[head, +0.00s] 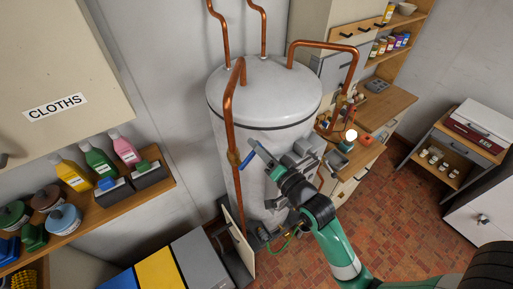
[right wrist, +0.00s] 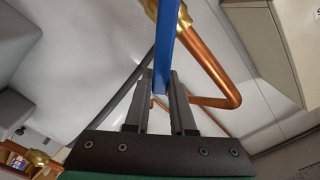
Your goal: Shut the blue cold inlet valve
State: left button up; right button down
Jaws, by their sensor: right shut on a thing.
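The blue valve lever (head: 249,159) sits at a brass valve body (head: 233,158) on the copper pipe (head: 229,112) that runs down the left front of the white tank (head: 270,85). My right gripper (head: 257,151) is at the lever, its fingers hiding part of it in the head view. In the right wrist view the blue lever (right wrist: 163,45) runs down between the two dark fingers (right wrist: 161,88), which are shut on it. The brass valve body (right wrist: 172,12) shows at the top there. My left gripper is in neither view.
A wooden shelf (head: 110,205) with bottles and tubs stands at the left under a cabinet marked CLOTHS (head: 60,75). Blue, yellow and grey bins (head: 160,268) are below. Other copper pipes (head: 325,45) rise from the tank top. Brick floor (head: 395,205) is open at the right.

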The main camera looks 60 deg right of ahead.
jog(key=shift+s+d+f+m+b, duration=0.1)
jog(key=shift+d+f+m, duration=0.15)
jog(key=shift+f+m, duration=0.9)
jog(key=shift+s+d+f+m+b, duration=0.15)
jog(key=shift+d+f+m, duration=0.25)
jog(key=shift+m, duration=1.25)
jog(key=shift+s+d+f+m+b, duration=0.1)
jog(key=shift+d+f+m, duration=0.05)
jog(key=shift+f+m, duration=1.05)
jog(key=shift+r+m, duration=0.2)
jog(key=shift+m, duration=0.1)
jog(key=c, duration=0.8)
grip_release()
jog(key=shift+o, duration=0.2)
jog(key=shift+s, duration=0.1)
jog(key=b+v, duration=0.1)
jog(key=v, duration=1)
jog(key=shift+s+b, duration=0.2)
jog(key=shift+b, duration=0.1)
